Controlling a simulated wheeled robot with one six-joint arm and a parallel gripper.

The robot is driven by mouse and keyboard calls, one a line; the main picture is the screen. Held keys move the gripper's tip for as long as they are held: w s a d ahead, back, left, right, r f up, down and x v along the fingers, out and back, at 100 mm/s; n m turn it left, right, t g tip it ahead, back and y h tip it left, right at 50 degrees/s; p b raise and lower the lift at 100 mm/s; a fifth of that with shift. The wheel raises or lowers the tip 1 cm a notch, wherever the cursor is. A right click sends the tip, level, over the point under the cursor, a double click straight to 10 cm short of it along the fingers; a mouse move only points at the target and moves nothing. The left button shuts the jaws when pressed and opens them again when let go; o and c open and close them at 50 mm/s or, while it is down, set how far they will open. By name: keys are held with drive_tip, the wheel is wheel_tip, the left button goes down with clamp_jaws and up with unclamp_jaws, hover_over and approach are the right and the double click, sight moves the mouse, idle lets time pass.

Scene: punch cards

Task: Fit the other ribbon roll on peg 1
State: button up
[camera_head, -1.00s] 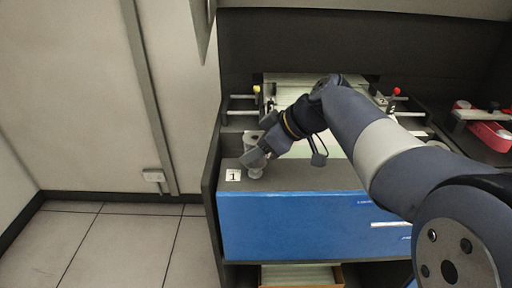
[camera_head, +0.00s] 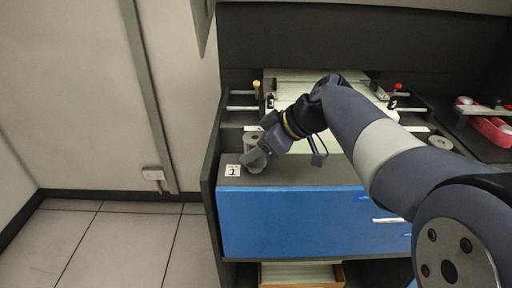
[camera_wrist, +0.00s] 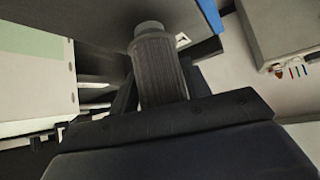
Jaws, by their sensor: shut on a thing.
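My gripper (camera_head: 257,156) is at the front left of the dark shelf, beside the white label "1" (camera_head: 233,170). It is shut on a grey ribbon roll (camera_head: 255,166); in the wrist view a ribbed grey cylinder (camera_wrist: 160,72) with a narrower round end stands between the jaws. The roll looks roughly upright, low at the shelf top. The peg at label 1 is hidden behind roll and fingers, so I cannot tell how far the roll is around it. Another grey round piece (camera_head: 251,136) stands just behind the gripper.
A blue front panel (camera_head: 300,222) runs below the shelf edge. Behind are metal rods with a yellow knob (camera_head: 257,84) and a red knob (camera_head: 397,86). A grey round piece (camera_head: 440,143) lies at right. A cabinet side wall (camera_head: 209,165) is close on the left.

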drive_tip(key=shift+f+b, duration=0.55)
drive_tip(key=shift+b, duration=0.05)
drive_tip(key=o, duration=1.1)
drive_tip(key=v, duration=1.1)
drive_tip(key=shift+p, duration=0.4)
drive_tip(key=x, duration=1)
drive_tip(key=shift+w+a, duration=0.2)
drive_tip(key=shift+a, duration=0.15)
drive_tip(key=shift+r, duration=0.1)
drive_tip(key=shift+s+d, duration=0.1)
